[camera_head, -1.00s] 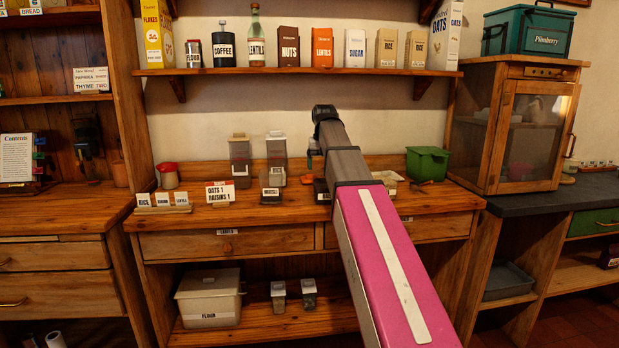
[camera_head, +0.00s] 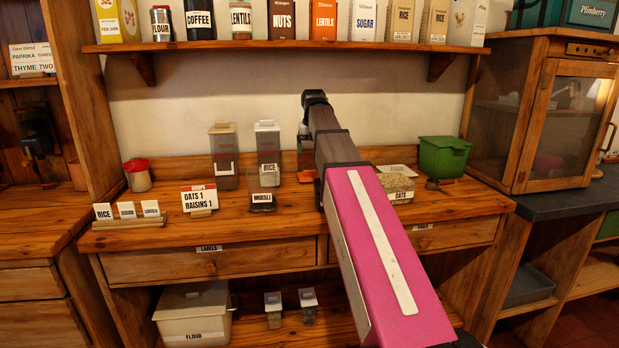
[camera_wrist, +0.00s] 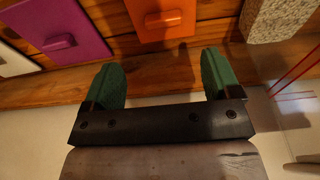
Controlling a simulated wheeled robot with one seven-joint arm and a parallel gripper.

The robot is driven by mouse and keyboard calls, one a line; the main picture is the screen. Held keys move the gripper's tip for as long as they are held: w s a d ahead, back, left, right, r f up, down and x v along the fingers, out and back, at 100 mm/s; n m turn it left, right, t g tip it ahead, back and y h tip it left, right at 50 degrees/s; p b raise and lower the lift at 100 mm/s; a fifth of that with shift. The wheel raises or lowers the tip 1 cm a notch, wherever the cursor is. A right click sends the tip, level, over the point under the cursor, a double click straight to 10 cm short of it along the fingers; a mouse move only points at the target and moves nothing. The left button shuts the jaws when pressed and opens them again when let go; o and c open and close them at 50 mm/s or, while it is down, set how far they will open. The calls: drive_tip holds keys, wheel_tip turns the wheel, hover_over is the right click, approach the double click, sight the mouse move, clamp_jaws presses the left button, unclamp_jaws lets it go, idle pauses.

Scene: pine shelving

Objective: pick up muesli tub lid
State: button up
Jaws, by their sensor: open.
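The muesli tub (camera_head: 262,200) is a small dark container with a MUESLI label, standing on the wooden counter in front of a tall rice tub (camera_head: 269,150). I cannot make out its lid for certain. A pale flat piece (camera_head: 396,169) lies behind the oats tub (camera_head: 398,188), but I cannot tell whose it is.
The wrist view shows a purple panel (camera_wrist: 66,40) and an orange panel (camera_wrist: 160,17), each with a tab, beyond the fingers. Label cards (camera_head: 128,213) stand at the counter's left, a green bin (camera_head: 443,157) at its right. A loaded shelf (camera_head: 285,45) runs above.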

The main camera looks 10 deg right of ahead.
sight(310, 171)
drive_tip(key=f, duration=0.3)
drive_tip(key=shift+w, duration=0.2)
drive_tip(key=shift+w+a+f, duration=0.1)
drive_tip(key=shift+a+f, duration=0.05)
drive_tip(key=shift+f, duration=1.15)
drive_tip(key=shift+a+f, duration=0.15)
drive_tip(key=shift+f, duration=1.15)
drive_tip(key=c, duration=1)
